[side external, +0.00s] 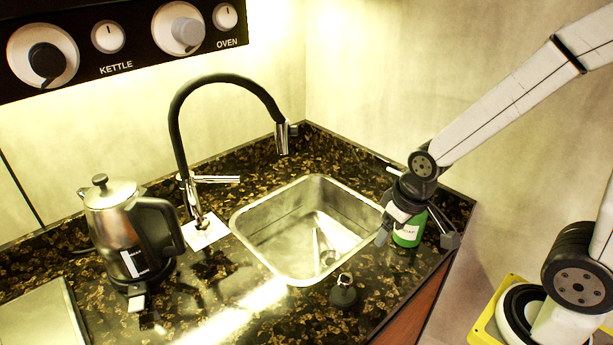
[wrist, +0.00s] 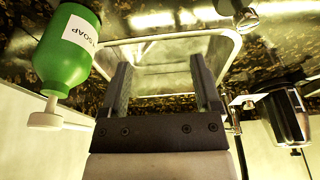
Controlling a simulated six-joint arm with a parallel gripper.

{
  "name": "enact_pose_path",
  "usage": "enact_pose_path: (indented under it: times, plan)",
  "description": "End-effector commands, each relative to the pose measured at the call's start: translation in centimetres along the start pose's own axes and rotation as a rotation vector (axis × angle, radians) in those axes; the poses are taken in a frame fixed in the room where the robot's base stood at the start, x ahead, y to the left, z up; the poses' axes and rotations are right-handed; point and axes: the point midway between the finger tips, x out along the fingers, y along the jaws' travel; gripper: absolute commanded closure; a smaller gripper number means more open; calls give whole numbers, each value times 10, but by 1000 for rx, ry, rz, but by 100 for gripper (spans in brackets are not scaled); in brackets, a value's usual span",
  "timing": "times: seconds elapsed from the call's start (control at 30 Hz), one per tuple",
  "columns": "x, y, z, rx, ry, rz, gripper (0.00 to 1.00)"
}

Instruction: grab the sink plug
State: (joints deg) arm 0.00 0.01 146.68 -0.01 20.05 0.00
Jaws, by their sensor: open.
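A small dark plug with a shiny metal knob (side external: 343,291) stands on the dark speckled counter, just in front of the sink's near right corner. I take this to be the sink plug. In the wrist view, a metal knob on a dark base (wrist: 246,17) at the top right looks like the same plug. My gripper (side external: 417,239) is open over the right side of the counter, to the right of and above the plug. In the wrist view, my gripper's two fingers (wrist: 160,72) are spread apart with nothing between them, and the sink lies beyond them.
The steel sink (side external: 255,215) is left of my gripper. A green soap bottle (side external: 408,235) is close by my gripper; it also shows at left in the wrist view (wrist: 68,48). A black tap (side external: 176,130) and a kettle (side external: 115,225) stand farther left. A wall closes the right.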

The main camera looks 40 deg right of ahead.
Motion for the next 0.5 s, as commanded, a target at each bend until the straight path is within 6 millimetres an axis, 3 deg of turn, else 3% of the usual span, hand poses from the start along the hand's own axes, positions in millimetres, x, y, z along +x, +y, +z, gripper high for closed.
enact_pose_path:
  times: [0.27,0.5]
  plan:
    - [4,1,5,43,-33,-9,19]
    - [20,0,29,262,-204,-66,19]
